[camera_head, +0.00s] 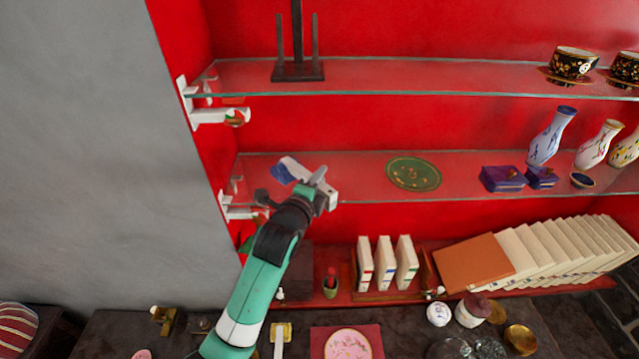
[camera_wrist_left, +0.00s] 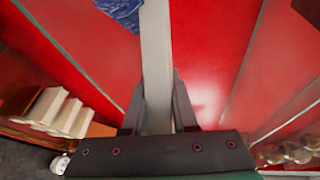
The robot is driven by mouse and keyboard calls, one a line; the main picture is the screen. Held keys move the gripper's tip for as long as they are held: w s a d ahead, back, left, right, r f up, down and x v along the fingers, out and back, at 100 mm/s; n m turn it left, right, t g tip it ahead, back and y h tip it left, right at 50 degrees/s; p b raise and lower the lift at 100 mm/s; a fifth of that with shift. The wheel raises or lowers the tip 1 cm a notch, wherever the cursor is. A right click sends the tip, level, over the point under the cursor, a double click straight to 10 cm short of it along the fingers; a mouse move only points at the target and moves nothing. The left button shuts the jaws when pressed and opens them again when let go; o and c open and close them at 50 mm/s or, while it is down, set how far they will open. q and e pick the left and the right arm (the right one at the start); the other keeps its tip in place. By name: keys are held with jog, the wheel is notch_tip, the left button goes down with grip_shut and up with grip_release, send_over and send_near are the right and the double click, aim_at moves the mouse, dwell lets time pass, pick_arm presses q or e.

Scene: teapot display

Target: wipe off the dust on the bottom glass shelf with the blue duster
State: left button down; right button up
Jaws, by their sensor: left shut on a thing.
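My left gripper (camera_head: 318,186) is shut on the white handle of the duster. The duster's blue head (camera_head: 283,173) points left, over the left part of the bottom glass shelf (camera_head: 460,166). I cannot tell whether the head touches the glass. In the left wrist view, the white handle (camera_wrist_left: 156,50) runs up between the fingers of the gripper (camera_wrist_left: 158,95), and the blue head (camera_wrist_left: 122,12) is partly cut off at the top. No dust can be made out clearly on the shelf. My right gripper is not in view.
A green plate (camera_head: 413,173) lies on the same shelf, right of the gripper. Farther right stand purple boxes (camera_head: 502,178) and vases (camera_head: 551,138). A white bracket (camera_head: 238,208) supports the shelf's left end. Upright books (camera_head: 384,264) stand below. The upper glass shelf (camera_head: 420,80) is above.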

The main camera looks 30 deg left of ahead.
pick_arm(q)
notch_tip(320, 180, up, 3)
jog(key=shift+r, duration=0.1)
dwell(0.4)
dwell(0.4)
